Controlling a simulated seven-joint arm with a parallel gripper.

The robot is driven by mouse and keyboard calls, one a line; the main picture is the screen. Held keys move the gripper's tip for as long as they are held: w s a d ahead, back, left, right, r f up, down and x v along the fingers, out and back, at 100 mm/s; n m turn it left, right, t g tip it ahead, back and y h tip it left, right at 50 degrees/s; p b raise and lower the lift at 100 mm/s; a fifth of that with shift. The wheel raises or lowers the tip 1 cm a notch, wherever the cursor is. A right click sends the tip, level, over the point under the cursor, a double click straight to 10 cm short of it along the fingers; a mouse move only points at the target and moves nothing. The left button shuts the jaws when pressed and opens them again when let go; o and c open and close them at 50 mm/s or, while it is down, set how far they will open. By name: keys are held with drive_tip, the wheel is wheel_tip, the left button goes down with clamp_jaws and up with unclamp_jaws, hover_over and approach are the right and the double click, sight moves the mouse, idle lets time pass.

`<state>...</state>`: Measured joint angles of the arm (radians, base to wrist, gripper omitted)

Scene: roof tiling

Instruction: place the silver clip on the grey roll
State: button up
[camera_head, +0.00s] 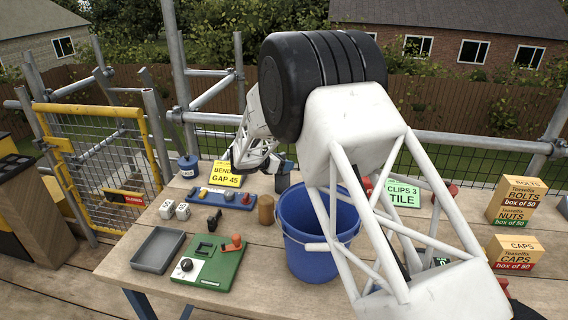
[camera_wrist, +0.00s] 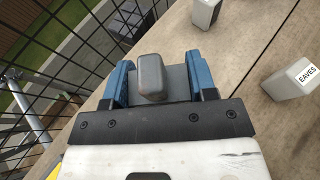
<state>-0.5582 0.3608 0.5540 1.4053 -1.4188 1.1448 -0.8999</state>
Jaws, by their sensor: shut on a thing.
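My gripper (camera_wrist: 160,66) has blue fingers, one on each side of a silver-grey rounded piece (camera_wrist: 152,78), which I take to be the silver clip. It is shut on this piece. A flat grey surface (camera_wrist: 179,82) shows close behind the piece; I cannot tell what it belongs to. In the head view my gripper end is mostly hidden behind my arm, near the yellow card, at the table's far edge. I cannot pick out the grey roll for sure. Two grey blocks stand to the right in the wrist view, one plain (camera_wrist: 206,12), one marked EAVES (camera_wrist: 290,78).
A blue bucket (camera_head: 305,262) stands mid-table beside my arm. A yellow card (camera_head: 227,174), a blue tray (camera_head: 243,201) of small parts, a grey tray (camera_head: 157,250) and a green board (camera_head: 207,275) lie left. Boxes (camera_head: 516,201) stand right. A mesh fence (camera_wrist: 50,50) borders the table.

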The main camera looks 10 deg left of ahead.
drive_tip(key=o, duration=0.9)
drive_tip(key=shift+f, duration=0.15)
drive_tip(key=shift+r, duration=0.2)
drive_tip(key=v, duration=1.2)
drive_tip(key=shift+d+r, duration=0.1)
drive_tip(key=shift+d, duration=0.05)
